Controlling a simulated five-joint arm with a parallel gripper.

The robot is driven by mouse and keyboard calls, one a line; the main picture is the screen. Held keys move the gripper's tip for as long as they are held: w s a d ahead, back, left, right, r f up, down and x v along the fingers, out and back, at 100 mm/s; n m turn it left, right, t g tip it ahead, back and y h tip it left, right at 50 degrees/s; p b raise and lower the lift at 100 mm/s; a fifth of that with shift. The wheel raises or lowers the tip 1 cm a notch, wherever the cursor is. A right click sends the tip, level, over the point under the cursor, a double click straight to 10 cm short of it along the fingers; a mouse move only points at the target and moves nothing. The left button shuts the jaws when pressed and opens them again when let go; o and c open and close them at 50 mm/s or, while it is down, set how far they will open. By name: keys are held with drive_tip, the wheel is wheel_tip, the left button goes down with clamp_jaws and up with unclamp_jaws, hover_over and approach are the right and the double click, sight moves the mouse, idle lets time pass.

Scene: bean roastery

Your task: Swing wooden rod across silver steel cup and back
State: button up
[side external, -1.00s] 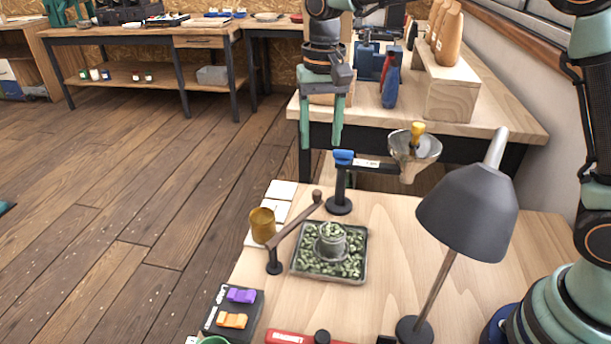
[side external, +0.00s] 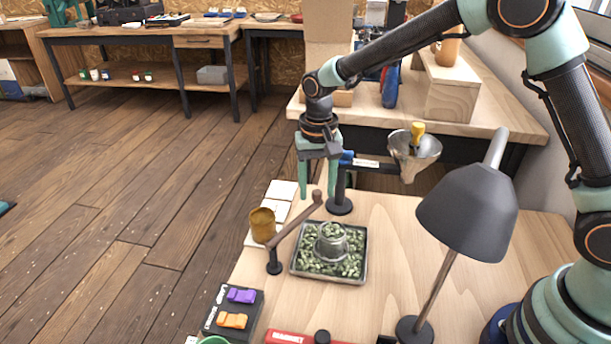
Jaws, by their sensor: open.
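The wooden rod (side external: 296,218) is a brown bar with a knob at its far end, mounted on a short black post at its near end. It slants up to the right, along the left side of the tray. The silver steel cup (side external: 331,246) stands upright in a dark tray (side external: 329,280) of green beans, to the right of the rod. How full the cup is, I cannot tell. My gripper (side external: 317,192) points down with its green fingers open. In this view the rod's knob shows between the fingertips; whether they touch it I cannot tell.
A brass-coloured cup (side external: 263,226) stands on white tiles left of the rod. A funnel (side external: 415,150) on a stand (side external: 340,205) rises behind the tray. A dark lamp (side external: 466,212) stands at right. Bare tabletop lies right of the tray.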

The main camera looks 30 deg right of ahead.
drive_tip(key=shift+f, duration=0.1)
clamp_jaws()
idle(1.4)
